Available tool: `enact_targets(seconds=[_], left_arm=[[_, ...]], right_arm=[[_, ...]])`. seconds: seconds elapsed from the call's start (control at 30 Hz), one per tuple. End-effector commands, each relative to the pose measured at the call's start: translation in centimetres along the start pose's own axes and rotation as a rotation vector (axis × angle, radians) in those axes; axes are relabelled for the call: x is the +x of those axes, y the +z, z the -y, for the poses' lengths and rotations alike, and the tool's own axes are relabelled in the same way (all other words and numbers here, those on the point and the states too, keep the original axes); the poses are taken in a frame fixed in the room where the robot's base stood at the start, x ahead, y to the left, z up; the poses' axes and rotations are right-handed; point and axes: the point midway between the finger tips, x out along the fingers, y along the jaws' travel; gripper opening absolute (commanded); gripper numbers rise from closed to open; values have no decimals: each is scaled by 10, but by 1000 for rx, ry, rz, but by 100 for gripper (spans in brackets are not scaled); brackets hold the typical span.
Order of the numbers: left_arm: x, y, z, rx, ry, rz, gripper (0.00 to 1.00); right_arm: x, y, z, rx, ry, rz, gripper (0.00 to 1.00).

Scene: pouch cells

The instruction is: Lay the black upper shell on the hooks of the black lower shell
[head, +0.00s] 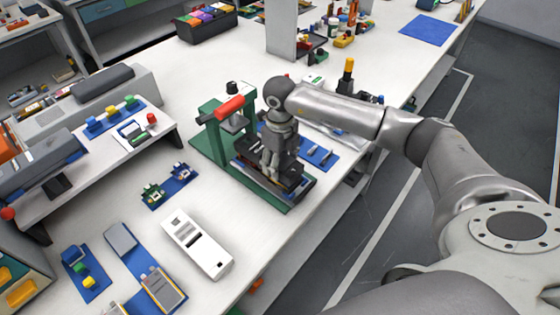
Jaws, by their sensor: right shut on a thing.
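My right gripper (269,172) points down over the green press stand (208,150), shut on a dark part that I take to be the black upper shell (292,173). The gripper's fingers cover much of it. Dark pieces lie close together under the gripper on the stand's base. I cannot tell the black lower shell or its hooks apart from the upper shell here, nor whether the two touch. My left gripper is not in view.
The press has a red handle (230,108) just left of my gripper. A white device (197,244) lies in front. Blue mats with small parts lie at the left, and one blue mat (318,153) lies right of the press. The table's right edge is close.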

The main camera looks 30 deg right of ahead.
Motion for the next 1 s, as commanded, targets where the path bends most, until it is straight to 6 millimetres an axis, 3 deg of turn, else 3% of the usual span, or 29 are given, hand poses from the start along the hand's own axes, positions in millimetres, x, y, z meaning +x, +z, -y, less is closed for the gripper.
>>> enact_targets(seconds=[1.0], left_arm=[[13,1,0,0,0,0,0]], right_arm=[[14,0,0,0,0,0,32]])
